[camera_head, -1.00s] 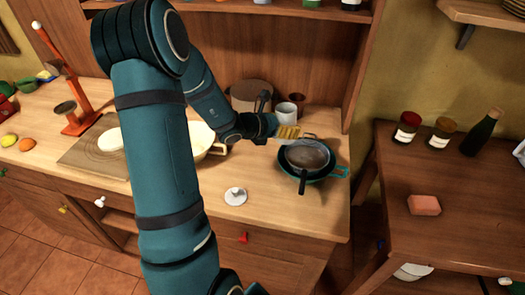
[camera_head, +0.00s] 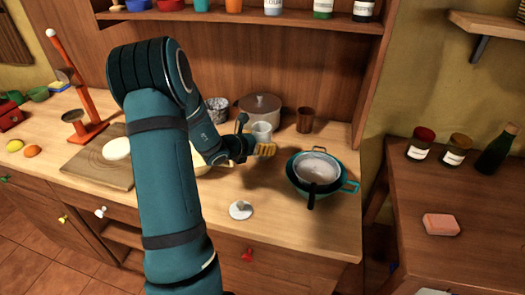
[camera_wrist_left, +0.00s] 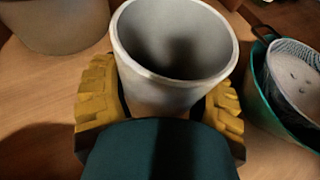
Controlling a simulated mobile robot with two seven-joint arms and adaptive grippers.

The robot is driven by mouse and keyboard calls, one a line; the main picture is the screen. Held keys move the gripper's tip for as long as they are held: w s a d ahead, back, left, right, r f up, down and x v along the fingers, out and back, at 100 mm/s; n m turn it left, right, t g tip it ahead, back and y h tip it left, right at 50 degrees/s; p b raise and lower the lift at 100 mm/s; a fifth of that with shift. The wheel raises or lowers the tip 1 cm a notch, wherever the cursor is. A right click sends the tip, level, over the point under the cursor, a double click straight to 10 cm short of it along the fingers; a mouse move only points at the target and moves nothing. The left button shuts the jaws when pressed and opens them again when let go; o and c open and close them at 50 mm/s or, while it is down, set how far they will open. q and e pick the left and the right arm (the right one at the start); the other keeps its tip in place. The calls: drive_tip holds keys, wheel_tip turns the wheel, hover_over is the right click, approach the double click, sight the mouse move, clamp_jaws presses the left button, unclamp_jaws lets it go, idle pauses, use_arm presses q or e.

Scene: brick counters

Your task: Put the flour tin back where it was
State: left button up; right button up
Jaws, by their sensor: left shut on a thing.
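A pale grey, open-topped round tin (camera_head: 262,131) stands upright on the counter's right half, in front of a lidded pot. My left gripper (camera_head: 266,149) is on its near side. In the left wrist view the tin (camera_wrist_left: 172,90) is between the yellow fingers (camera_wrist_left: 160,112), which are shut on it. Its inside looks dark and empty. No label shows, so I cannot tell if it is the flour tin. I cannot tell whether its base touches the counter. My right gripper is not in view.
The lidded pot (camera_head: 259,109) and a brown cup (camera_head: 305,119) stand behind. A teal pan (camera_head: 342,188) with a strainer (camera_head: 318,167) is to the right. A white lid (camera_head: 240,210) lies in front. Labelled jars (camera_head: 323,8) stand on the shelf above.

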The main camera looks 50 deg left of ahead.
use_arm(q)
wheel_tip(320, 180, down, 3)
drive_tip(key=shift+w+r, duration=0.1)
drive_tip(key=shift+r, duration=0.1)
drive_tip(key=shift+b, duration=0.3)
drive_tip(key=shift+f, duration=0.25)
drive_tip(key=o, duration=1.4)
drive_tip(key=shift+c, duration=0.2)
